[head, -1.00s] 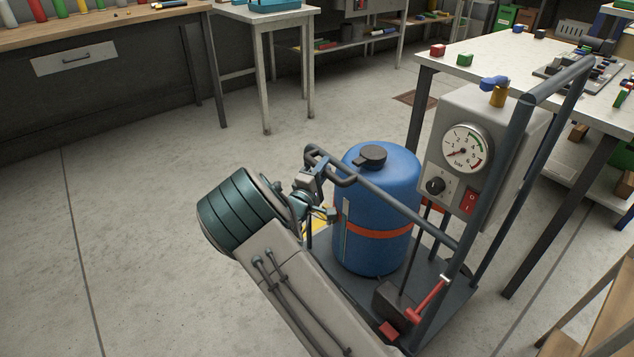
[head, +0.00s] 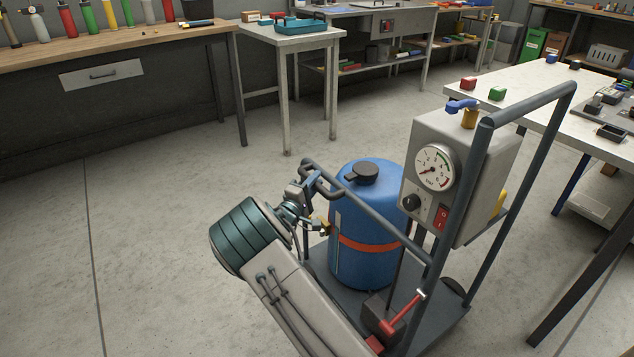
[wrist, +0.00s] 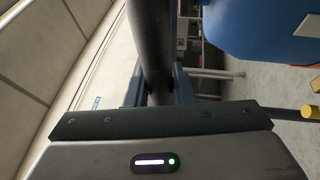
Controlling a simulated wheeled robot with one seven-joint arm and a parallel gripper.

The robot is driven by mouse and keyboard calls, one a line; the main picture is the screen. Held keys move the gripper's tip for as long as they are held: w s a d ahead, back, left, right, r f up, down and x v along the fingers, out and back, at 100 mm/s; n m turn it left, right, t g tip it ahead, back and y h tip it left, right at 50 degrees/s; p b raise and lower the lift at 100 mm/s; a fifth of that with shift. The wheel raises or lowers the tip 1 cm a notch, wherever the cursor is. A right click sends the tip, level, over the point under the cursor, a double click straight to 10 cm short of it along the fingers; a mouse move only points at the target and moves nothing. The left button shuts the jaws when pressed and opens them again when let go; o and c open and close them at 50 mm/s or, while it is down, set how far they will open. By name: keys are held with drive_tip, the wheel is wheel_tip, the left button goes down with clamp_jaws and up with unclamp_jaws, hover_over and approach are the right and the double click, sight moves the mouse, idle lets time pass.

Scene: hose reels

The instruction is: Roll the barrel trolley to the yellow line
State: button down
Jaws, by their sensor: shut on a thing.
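The barrel trolley has a dark frame, a flat deck (head: 317,254) and a looped handlebar (head: 375,217). It carries a blue barrel (head: 365,205) with an orange band and black cap. My gripper (head: 314,186) is shut on the left end of the handlebar, beside the barrel. In the wrist view the dark bar (wrist: 150,45) runs between the blue fingers (wrist: 158,90), and the barrel (wrist: 262,28) is at upper right. I cannot make out a yellow line on the floor.
A grey gauge box (head: 425,130) and a red lever (head: 402,313) are on the trolley. A white workbench (head: 545,85) stands close at the right. A wooden bench (head: 110,40) and a small table (head: 295,40) stand behind. Floor (head: 160,220) at the left is clear.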

drive_tip(key=shift+a+f, duration=0.15)
drive_tip(key=shift+a, duration=0.05)
drive_tip(key=c, duration=1.3)
unclamp_jaws()
drive_tip(key=shift+s+a, duration=0.1)
drive_tip(key=shift+a, duration=0.05)
drive_tip(key=shift+o, duration=0.2)
drive_tip(key=shift+d, duration=0.25)
drive_tip(key=p+v, duration=0.2)
drive_tip(key=v, duration=1.1)
drive_tip(key=shift+s+a+p, duration=0.25)
drive_tip(key=shift+a+p, duration=0.05)
drive_tip(key=shift+p, duration=0.05)
drive_tip(key=shift+f, duration=0.1)
